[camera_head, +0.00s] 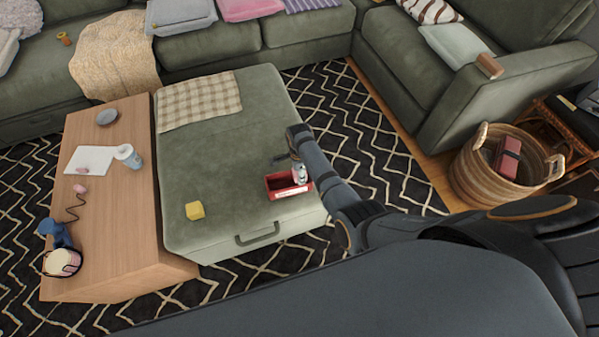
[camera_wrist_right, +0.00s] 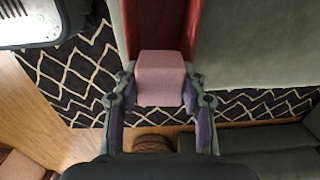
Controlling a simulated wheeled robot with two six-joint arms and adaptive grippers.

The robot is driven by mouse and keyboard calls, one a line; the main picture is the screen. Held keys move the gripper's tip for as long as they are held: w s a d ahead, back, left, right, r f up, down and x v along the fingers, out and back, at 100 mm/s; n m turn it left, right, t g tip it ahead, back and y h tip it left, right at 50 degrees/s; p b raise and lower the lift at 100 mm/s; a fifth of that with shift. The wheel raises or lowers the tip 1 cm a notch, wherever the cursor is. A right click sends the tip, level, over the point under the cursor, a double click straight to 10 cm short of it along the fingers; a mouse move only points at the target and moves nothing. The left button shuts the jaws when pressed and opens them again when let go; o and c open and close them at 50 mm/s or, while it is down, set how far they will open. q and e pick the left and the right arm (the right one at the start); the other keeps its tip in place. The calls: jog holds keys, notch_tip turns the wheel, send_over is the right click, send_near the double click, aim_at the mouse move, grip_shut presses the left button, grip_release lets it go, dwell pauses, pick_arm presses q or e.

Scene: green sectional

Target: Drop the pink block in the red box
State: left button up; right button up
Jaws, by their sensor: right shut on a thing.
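The red box (camera_head: 274,194) is a small open box on the green ottoman near its front right corner. My right gripper (camera_head: 299,176) is at the box, reaching in from the right. In the right wrist view the right gripper (camera_wrist_right: 160,98) is shut on the pink block (camera_wrist_right: 160,80), with one finger on each side of it. The red box (camera_wrist_right: 190,22) shows behind the block there, and the block overlaps its near part. How high the block is above the box floor I cannot tell. My left gripper is not in view.
A yellow block (camera_head: 195,210) lies on the ottoman (camera_head: 220,140), left of the box. A wooden side table (camera_head: 115,210) with a cup and other items adjoins the ottoman's left side. A wicker basket (camera_head: 490,175) stands at the right. The ottoman's middle is clear.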

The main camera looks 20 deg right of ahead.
jog(key=shift+s+f, duration=0.2)
jog(key=shift+f, duration=0.1)
jog(key=o, duration=1.2)
jog(key=shift+w+f, duration=0.1)
jog(key=shift+f, duration=0.15)
jog(key=shift+w+r, duration=0.1)
jog(key=shift+r, duration=0.1)
jog(key=shift+r, duration=0.2)
notch_tip(320, 180, up, 12)
jog(key=shift+f, duration=0.2)
